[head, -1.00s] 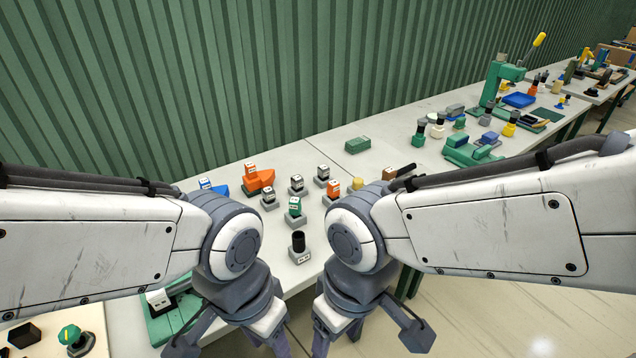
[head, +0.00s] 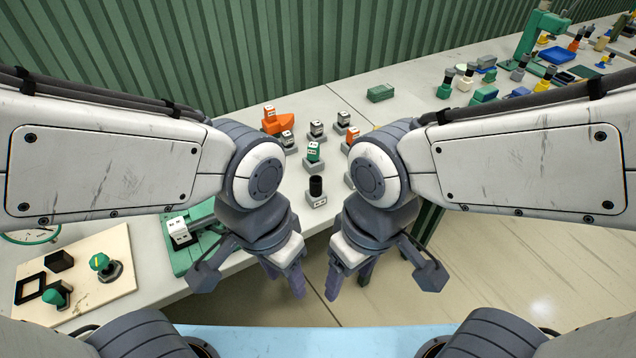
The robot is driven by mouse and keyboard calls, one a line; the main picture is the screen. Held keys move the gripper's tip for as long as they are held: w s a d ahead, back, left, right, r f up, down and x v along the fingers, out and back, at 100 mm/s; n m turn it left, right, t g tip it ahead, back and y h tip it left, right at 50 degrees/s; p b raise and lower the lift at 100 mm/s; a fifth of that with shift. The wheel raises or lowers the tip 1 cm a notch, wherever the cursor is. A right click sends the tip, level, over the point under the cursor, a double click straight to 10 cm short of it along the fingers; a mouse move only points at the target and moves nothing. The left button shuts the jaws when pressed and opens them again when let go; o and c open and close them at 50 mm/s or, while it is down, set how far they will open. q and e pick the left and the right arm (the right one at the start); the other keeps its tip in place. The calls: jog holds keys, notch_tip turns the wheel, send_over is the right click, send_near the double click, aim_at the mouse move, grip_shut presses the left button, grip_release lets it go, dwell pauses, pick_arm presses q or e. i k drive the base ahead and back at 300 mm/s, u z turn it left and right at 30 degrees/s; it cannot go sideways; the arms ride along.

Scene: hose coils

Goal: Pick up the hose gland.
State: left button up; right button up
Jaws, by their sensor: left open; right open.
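I cannot tell for sure which piece is the hose gland. Several small fittings on grey square bases stand on the table between my arms in the head view. They include a black cylinder (head: 316,187), a green-topped piece (head: 313,153) and dark pieces with white labels (head: 317,129). An orange piece (head: 354,134) is partly hidden by my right arm. My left gripper (head: 284,281) is open and empty, hanging off the table's front edge. My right gripper (head: 348,279) is open and empty beside it, over the floor. Neither touches a fitting.
A tan board (head: 110,262) with green knobs lies at the left. A green fixture with a white block (head: 180,231) stands near the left arm. An orange block (head: 283,124) and a green box (head: 381,93) lie further back. More equipment fills the far right bench.

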aim_at(344, 117)
jog(key=k, duration=0.6)
jog(key=z, duration=0.8)
jog(key=i, duration=1.2)
jog(key=u, duration=0.3)
jog(key=i, duration=0.6)
jog(key=u, duration=0.85)
jog(key=i, duration=0.25)
jog(key=u, duration=0.3)
